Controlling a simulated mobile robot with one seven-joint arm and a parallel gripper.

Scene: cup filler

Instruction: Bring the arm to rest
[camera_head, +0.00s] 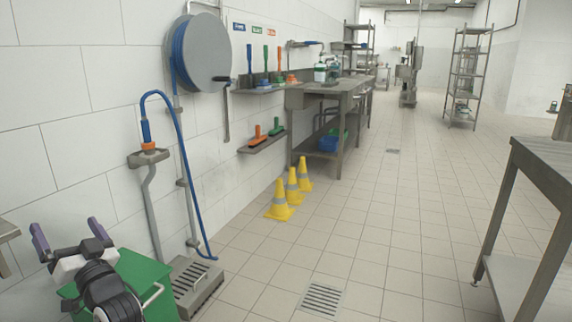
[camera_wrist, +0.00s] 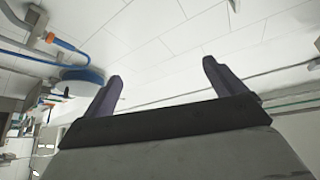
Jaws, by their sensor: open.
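My gripper (camera_head: 70,240) shows at the lower left of the head view, in front of the tiled wall (camera_head: 60,125). Its two purple-grey fingers stand apart with nothing between them. My black and white wrist and arm (camera_head: 100,285) are folded low, in front of a green box-like body (camera_head: 140,275). In the wrist view the open fingers of my gripper (camera_wrist: 162,82) point up across the white wall (camera_wrist: 165,45), and no object lies between them.
A hose reel (camera_head: 205,52) with a blue hose (camera_head: 185,160) hangs on the left wall. A floor grate (camera_head: 320,300) and yellow cones (camera_head: 280,203) are ahead. Steel tables stand left (camera_head: 345,87) and right (camera_head: 545,155). The tiled floor (camera_head: 400,230) between them is clear.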

